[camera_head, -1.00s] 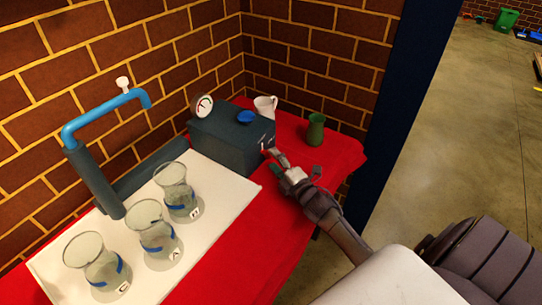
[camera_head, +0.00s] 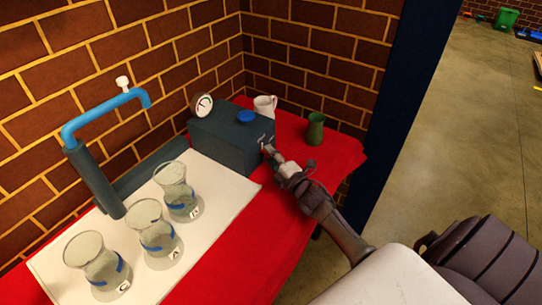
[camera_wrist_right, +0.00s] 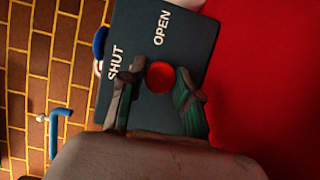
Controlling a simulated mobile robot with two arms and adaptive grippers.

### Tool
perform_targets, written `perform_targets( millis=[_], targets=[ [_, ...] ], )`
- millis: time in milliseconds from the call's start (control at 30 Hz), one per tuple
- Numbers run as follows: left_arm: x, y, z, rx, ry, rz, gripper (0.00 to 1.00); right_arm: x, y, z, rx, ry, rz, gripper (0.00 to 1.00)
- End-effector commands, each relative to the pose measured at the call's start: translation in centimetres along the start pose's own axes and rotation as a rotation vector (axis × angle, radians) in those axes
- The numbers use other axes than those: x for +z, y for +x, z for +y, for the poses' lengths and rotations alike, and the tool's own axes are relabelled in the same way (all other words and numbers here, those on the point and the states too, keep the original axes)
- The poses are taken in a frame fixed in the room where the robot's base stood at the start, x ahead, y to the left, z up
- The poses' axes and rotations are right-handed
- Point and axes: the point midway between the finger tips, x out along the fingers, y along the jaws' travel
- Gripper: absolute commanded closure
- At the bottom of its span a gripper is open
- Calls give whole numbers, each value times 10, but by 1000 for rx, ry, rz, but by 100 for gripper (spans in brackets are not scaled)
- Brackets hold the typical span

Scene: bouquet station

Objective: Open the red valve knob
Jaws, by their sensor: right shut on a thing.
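The red valve knob (camera_wrist_right: 160,77) is a round red disc on the face of a dark grey box, seen in the right wrist view. White words SHUT (camera_wrist_right: 116,62) and OPEN (camera_wrist_right: 161,28) are printed on that face. My right gripper (camera_wrist_right: 160,90) has its fingers on either side of the knob and is shut on it. In the head view the right gripper (camera_head: 270,153) is at the front face of the dark box (camera_head: 222,140), and its fingers hide the knob. My left gripper is not in view.
The box carries a gauge (camera_head: 202,105) and a blue cap (camera_head: 246,117). Three glass vases, one of them here (camera_head: 175,188), stand on a white board (camera_head: 232,190). A white mug (camera_head: 265,106) and green vase (camera_head: 315,130) stand behind on the red table (camera_head: 340,158). A blue pipe (camera_head: 100,110) rises left.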

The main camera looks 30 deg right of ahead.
Motion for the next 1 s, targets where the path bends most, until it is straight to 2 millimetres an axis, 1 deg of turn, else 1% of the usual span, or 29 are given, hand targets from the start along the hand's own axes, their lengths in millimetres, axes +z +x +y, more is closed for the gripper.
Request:
perform_targets(
  millis=[167,367,700,1000],
  targets=[
    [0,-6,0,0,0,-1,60,0,0,2,-11,24,1,100],
    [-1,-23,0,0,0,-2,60,0,0,5,-49,108,0,100],
    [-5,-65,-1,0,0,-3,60,1,0,8,-163,376,-1,100],
    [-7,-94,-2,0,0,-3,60,3,0,7,-272,640,-2,100]
  ],
)
